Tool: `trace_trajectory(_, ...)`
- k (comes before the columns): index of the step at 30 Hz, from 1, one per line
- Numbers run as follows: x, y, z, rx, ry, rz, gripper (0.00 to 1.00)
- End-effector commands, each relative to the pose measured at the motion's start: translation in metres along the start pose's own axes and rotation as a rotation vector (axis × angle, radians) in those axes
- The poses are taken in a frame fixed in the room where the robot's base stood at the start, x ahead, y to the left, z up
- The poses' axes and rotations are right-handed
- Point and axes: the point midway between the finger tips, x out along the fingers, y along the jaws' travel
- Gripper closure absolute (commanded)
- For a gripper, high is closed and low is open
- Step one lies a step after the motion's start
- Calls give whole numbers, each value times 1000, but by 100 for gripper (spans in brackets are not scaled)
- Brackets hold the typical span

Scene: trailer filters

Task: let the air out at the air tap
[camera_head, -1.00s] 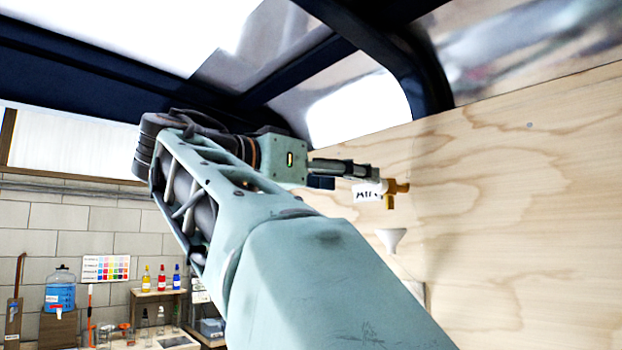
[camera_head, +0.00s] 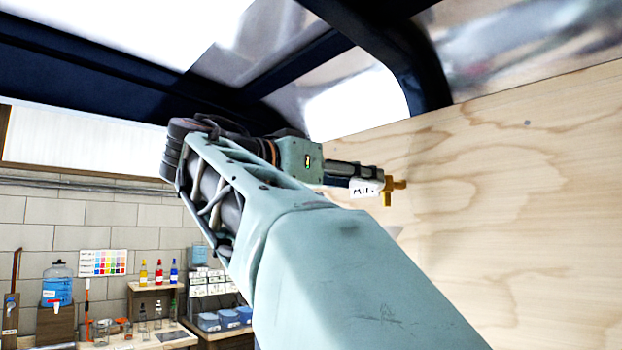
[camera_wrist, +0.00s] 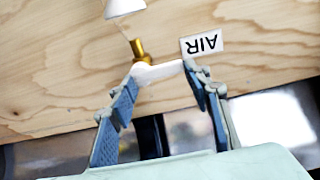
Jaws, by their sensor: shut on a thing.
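The brass air tap (camera_head: 395,187) sticks out from the plywood wall, with a white AIR sign (camera_head: 364,188) beside it in the head view. In the wrist view the sign (camera_wrist: 202,43) is upside down, and the brass body (camera_wrist: 137,49) of the tap carries a white lever (camera_wrist: 157,74). My gripper (camera_wrist: 162,73) has its two fingers at the two ends of this lever and is shut on it. In the head view my gripper (camera_head: 372,172) reaches the tap from the left, and the lever cannot be made out.
A white funnel (camera_wrist: 124,8) is by the tap in the wrist view; my arm mostly hides it in the head view. The plywood wall (camera_head: 520,240) is bare to the right. A dark frame (camera_head: 410,60) runs above. Benches with bottles (camera_head: 160,272) stand lower left.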

Motion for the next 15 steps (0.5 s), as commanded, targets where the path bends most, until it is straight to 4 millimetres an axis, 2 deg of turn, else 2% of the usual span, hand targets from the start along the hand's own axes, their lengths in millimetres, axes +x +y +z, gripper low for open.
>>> trace_trajectory(8,0,0,1,-35,0,0,80)
trace_trajectory(15,0,-1,5,-168,0,0,80)
